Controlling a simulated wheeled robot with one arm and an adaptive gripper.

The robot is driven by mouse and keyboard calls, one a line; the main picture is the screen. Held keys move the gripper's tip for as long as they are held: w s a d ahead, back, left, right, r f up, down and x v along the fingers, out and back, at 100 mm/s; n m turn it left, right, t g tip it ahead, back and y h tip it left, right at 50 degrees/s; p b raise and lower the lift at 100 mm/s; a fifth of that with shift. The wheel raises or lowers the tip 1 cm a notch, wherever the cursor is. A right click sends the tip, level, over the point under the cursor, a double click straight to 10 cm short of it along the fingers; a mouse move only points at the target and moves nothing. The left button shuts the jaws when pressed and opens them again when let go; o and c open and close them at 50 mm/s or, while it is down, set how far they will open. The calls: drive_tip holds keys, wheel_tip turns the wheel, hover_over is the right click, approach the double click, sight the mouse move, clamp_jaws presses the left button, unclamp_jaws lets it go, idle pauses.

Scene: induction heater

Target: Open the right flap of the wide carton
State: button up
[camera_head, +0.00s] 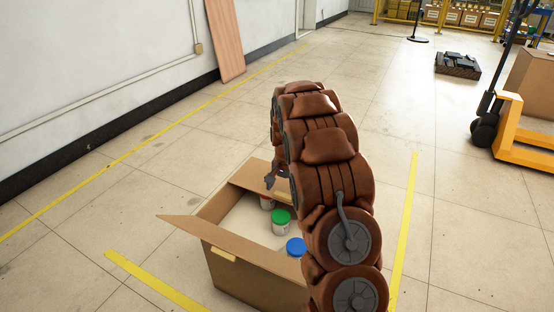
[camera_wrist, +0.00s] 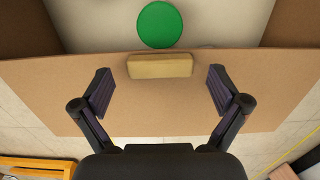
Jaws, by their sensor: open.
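The wide carton (camera_head: 250,277) stands open-topped on the floor. Its left flap (camera_head: 185,226) is folded outward. My arm hides the carton's right side in the head view. In the wrist view, a broad cardboard flap (camera_wrist: 160,112) spans the picture, with a small tan block (camera_wrist: 160,66) by its upper edge. Its exact tilt is unclear. My gripper (camera_wrist: 160,90) is open, with one finger on either side of the block, holding nothing. In the head view the gripper is mostly hidden behind my arm.
Inside the carton are a green-lidded can (camera_head: 281,220), which also shows in the wrist view (camera_wrist: 159,25), and a blue-lidded can (camera_head: 296,247). Yellow floor lines (camera_head: 407,215) flank the carton. A yellow pallet jack (camera_head: 520,140) stands at right; open floor lies between.

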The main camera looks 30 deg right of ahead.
drive_tip(key=shift+s+a+f, duration=0.1)
drive_tip(key=shift+f, duration=0.2)
drive_tip(key=s+a+r+n+p, duration=0.1)
drive_tip(key=s+a+r+p, duration=0.1)
drive_tip(key=r, duration=0.5)
drive_tip(key=s+a+r+n+p, duration=0.1)
drive_tip(key=s+a+r+p, duration=0.1)
drive_tip(key=r+p, duration=0.3)
drive_tip(key=s+a+r+p, duration=0.3)
drive_tip(key=a+r, duration=0.1)
drive_tip(key=r, duration=0.6)
drive_tip(key=shift+a+r+n+p, duration=0.3)
drive_tip(key=shift+r+n+p, duration=0.05)
drive_tip(key=shift+n+p, duration=0.05)
drive_tip(key=shift+s, duration=0.1)
